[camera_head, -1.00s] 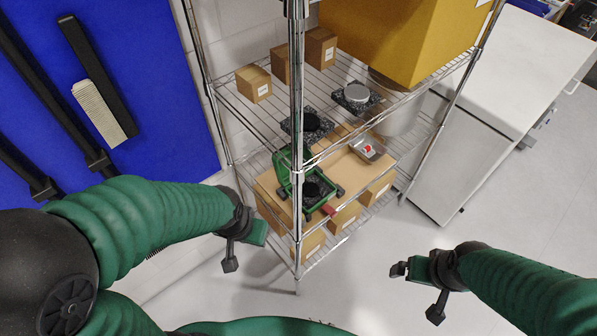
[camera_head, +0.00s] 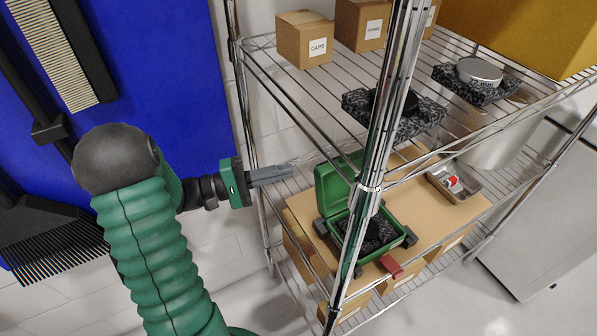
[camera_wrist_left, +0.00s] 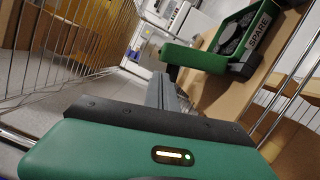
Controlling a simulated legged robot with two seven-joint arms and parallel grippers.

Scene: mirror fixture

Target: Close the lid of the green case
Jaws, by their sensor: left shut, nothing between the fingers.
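The green case (camera_head: 370,238) sits on the lower shelf, behind the front chrome post in the head view. Its lid (camera_head: 337,184) stands open and upright at the back left, and dark foam shows inside. In the left wrist view the case (camera_wrist_left: 238,38) is at the upper right, with a label reading SPARE, and its raised lid (camera_wrist_left: 190,58) is nearer to me. My left gripper (camera_head: 290,171) is shut and empty, at the left side of the rack, left of the lid and apart from it. Its fingers also show in the left wrist view (camera_wrist_left: 163,92). My right gripper is out of view.
The front chrome post (camera_head: 372,170) partly hides the case. The upper wire shelf (camera_head: 300,110) hangs above, with cardboard boxes (camera_head: 304,40) and dark foam blocks. A metal tray (camera_head: 455,183) lies right of the case. A blue panel (camera_head: 170,60) stands left.

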